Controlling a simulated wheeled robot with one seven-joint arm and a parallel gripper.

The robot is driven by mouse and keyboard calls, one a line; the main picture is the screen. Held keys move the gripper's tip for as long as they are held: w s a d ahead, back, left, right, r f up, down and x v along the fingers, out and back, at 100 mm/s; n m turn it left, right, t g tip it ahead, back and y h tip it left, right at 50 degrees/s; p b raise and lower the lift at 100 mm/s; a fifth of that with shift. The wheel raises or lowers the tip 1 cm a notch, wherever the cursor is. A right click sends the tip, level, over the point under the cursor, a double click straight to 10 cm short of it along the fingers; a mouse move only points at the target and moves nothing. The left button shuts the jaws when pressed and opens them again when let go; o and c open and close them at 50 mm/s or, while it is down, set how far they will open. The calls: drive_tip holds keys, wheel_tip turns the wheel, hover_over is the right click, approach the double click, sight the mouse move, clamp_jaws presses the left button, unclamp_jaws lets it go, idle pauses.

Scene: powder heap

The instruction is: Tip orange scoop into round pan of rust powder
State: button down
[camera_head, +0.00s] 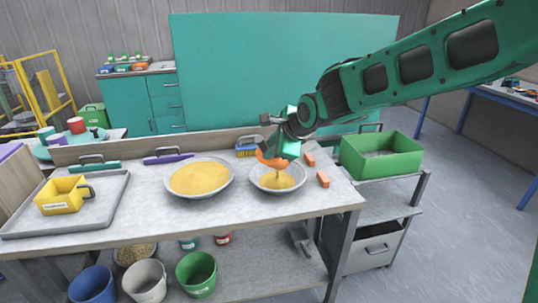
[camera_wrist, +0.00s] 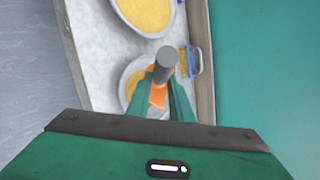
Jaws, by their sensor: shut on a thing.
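My gripper (camera_head: 284,146) is shut on the orange scoop (camera_head: 270,158) and holds it above the smaller round pan (camera_head: 257,183). The scoop looks tilted, and ochre-yellow powder (camera_head: 278,181) shows right below it in the pan. In the wrist view the fingers (camera_wrist: 165,82) flank the scoop's grey handle (camera_wrist: 165,62). Part of the orange scoop (camera_wrist: 158,96) shows between them; its inside is hidden. The smaller pan (camera_wrist: 124,78) lies behind it. A larger round pan (camera_head: 227,187) to the left holds a broad bed of yellow powder (camera_head: 198,178).
A green bin (camera_head: 382,158) stands on a cart at right. Buckets stand below the table.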

drive_tip(key=shift+w+d+r+g, duration=0.25)
drive_tip(key=shift+w+r+g, duration=0.2)
drive_tip(key=shift+w, duration=0.15)
idle(0.8)
drive_tip(key=shift+s+a+r+n+t, duration=0.15)
drive_tip(key=shift+r+n+t, duration=0.3)
drive_tip(key=shift+t, duration=0.6)
drive_tip(key=shift+r+n+t+h, duration=0.15)
drive_tip(key=shift+r+n+t, duration=0.55)
drive_tip(key=shift+t, duration=0.6)
drive_tip(key=shift+r+n+t+h, duration=0.15)
drive_tip(key=shift+r+n+t, duration=0.3)
drive_tip(key=shift+r+t, duration=0.65)
drive_tip(key=shift+f, duration=0.25)
